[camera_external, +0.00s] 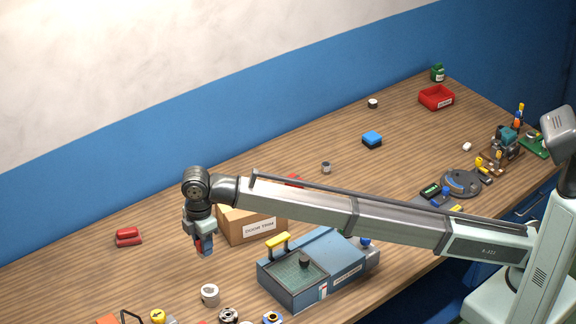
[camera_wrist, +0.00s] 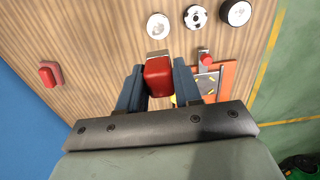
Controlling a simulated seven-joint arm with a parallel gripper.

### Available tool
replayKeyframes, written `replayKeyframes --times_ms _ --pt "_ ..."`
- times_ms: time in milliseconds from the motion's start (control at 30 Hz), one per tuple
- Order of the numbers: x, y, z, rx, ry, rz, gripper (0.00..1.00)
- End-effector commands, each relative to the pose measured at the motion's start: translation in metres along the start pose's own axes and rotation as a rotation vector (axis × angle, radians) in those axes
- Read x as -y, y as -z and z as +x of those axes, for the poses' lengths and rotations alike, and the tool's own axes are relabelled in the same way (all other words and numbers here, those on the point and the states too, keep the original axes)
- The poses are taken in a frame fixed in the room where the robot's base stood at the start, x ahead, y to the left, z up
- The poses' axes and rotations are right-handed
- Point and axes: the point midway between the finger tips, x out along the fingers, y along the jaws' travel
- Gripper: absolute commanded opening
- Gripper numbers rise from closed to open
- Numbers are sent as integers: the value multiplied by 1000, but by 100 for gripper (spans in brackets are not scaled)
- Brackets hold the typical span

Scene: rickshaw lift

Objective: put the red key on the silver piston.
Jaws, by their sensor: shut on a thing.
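My gripper (camera_external: 206,250) hangs in the air over the left part of the table, pointing down. Its blue fingers are shut on the red key (camera_wrist: 158,77), a red block-like piece with a metal-coloured end, between the fingertips in the wrist view (camera_wrist: 158,90). In the external view only a bit of red shows at the fingers. The silver piston (camera_external: 210,295) is a short pale cylinder standing on the table, nearer the front than my gripper. It also shows in the wrist view (camera_wrist: 159,26), above the held key and apart from it.
A cardboard box (camera_external: 250,225) and a blue machine (camera_external: 318,270) stand right of my gripper. A red stapler-like object (camera_external: 128,237) lies to the left. Round parts (camera_wrist: 195,17) (camera_wrist: 236,13) sit beside the piston. An orange item (camera_wrist: 226,77) with a red knob (camera_wrist: 206,59) lies nearby.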

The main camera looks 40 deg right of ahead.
Motion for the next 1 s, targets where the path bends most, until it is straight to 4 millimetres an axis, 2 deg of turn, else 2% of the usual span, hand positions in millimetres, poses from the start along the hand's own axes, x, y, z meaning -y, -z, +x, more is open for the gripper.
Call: replayKeyframes --times_ms 33,200,467,800,1000 --pt "-2 -3 12 2 1 2 4" --pt "-2 -3 35 2 1 2 4" --pt "-2 -3 59 1 1 2 4" --pt "-2 -3 108 1 1 2 4" --pt "-3 -3 122 1 1 2 4"
